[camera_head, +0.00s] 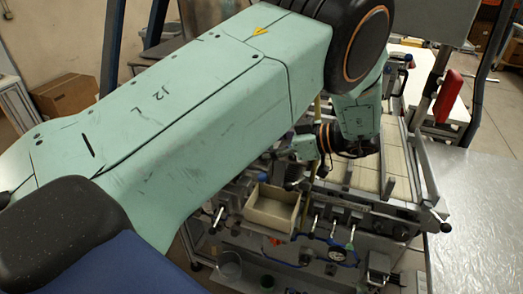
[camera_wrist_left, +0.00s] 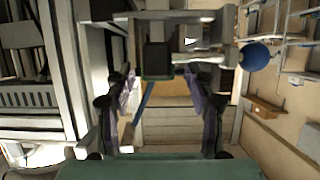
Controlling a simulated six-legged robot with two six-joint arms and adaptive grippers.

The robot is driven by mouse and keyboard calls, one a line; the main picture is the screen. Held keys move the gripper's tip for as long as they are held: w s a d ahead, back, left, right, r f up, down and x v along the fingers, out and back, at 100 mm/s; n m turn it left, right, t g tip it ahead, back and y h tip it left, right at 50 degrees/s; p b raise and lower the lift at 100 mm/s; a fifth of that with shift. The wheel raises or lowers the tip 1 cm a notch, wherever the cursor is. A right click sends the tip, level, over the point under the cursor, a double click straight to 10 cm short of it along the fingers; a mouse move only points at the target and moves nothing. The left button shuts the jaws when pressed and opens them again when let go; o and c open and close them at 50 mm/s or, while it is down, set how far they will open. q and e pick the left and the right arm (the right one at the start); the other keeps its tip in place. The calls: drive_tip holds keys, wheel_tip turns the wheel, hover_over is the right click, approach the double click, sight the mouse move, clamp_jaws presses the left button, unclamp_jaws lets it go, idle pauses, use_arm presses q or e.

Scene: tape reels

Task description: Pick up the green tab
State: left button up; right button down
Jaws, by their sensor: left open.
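My left arm comes in from the left in the head view and crosses most of it. Its gripper (camera_head: 283,152) is small there, above the back of the machine. In the left wrist view my left gripper (camera_wrist_left: 159,84) is open, with its two fingers apart and nothing held. A dark block (camera_wrist_left: 157,57) with a thin greenish lower edge shows between and beyond the fingertips. I cannot tell whether that edge is the green tab. A small green tip (camera_head: 349,246) shows on the machine's front in the head view. My right gripper is not in view.
A beige open bin (camera_head: 272,208) sits at the machine's front, below my gripper. Levers and metal rails crowd around it. A bare metal table (camera_head: 480,215) is at the right.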

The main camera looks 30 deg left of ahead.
use_arm(q)
drive_tip(key=shift+w+d, duration=0.1)
drive_tip(key=shift+c, duration=0.4)
drive_tip(key=shift+c, duration=0.7)
drive_tip(key=c, duration=0.6)
drive_tip(key=shift+r, duration=0.1)
